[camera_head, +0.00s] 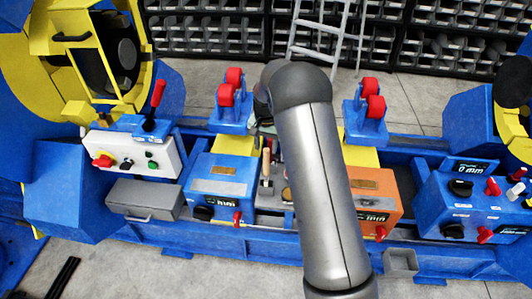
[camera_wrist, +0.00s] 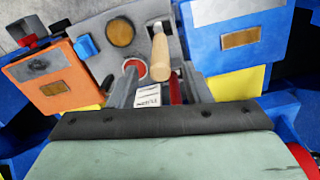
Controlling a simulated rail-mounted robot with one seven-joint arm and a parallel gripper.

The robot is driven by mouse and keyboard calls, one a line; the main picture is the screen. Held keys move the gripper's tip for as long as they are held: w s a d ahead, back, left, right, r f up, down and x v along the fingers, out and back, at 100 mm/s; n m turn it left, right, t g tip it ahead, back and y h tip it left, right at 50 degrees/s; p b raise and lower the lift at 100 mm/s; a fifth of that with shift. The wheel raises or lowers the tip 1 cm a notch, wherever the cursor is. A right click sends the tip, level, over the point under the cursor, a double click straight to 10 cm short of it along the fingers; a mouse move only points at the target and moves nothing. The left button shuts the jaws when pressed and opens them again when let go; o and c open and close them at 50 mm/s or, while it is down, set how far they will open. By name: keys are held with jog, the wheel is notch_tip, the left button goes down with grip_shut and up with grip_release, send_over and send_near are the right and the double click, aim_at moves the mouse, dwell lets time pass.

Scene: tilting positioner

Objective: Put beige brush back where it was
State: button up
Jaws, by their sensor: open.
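A pale beige wooden handle, which looks like the beige brush (camera_wrist: 160,58), stands at a slot in the grey tool plate (camera_wrist: 95,42) in the wrist view. Any bristles are hidden. In the head view the handle (camera_head: 266,162) shows upright just left of my arm, between the blue and orange boxes. My gripper (camera_wrist: 158,80) is open, its two grey fingers showing beyond a dark bar in the wrist view, with the handle between or just beyond them; contact cannot be told. In the head view my arm hides the gripper.
An orange box (camera_head: 374,200) and a blue box (camera_head: 216,186) flank the plate. The plate also bears a brown disc (camera_wrist: 121,32) and a red-rimmed round item (camera_wrist: 135,66). Red rollers (camera_head: 233,78) stand behind. A grey drawer box (camera_head: 144,199) is at left.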

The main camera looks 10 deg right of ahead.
notch_tip(320, 180, up, 8)
jog(key=r+b, duration=0.1)
jog(key=s+r+n, duration=0.1)
jog(key=s+r, duration=0.4)
jog(key=s, duration=0.3)
jog(key=s+f+n, duration=0.1)
jog(key=s+n, duration=0.4)
jog(key=s, duration=2.5)
jog(key=shift+s+t, duration=0.25)
jog(key=shift+t, duration=0.05)
jog(key=shift+o, duration=0.5)
